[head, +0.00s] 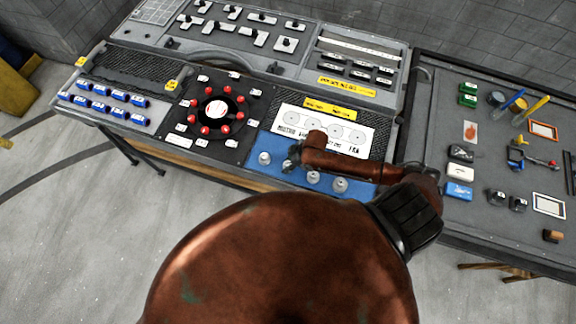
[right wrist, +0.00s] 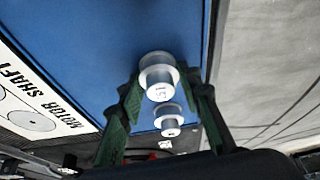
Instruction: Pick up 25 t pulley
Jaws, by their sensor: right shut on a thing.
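Several pale grey pulleys stand in a row on a blue mat (head: 262,173), below the white motor shaft card (head: 325,131). My right gripper (head: 292,158) is down at the second pulley from the left (head: 287,166), which it partly hides. In the right wrist view, the green fingers of my right gripper (right wrist: 165,88) are shut on a flanged pulley (right wrist: 157,75). Its top bears a number that I cannot read surely. A smaller-looking pulley (right wrist: 168,120) shows below it in that view. My left gripper is not in view.
A round black plate with red knobs (head: 216,108) lies left of the mat. A grey side table (head: 480,225) with assorted small parts is on the right. My right arm covers the lower middle.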

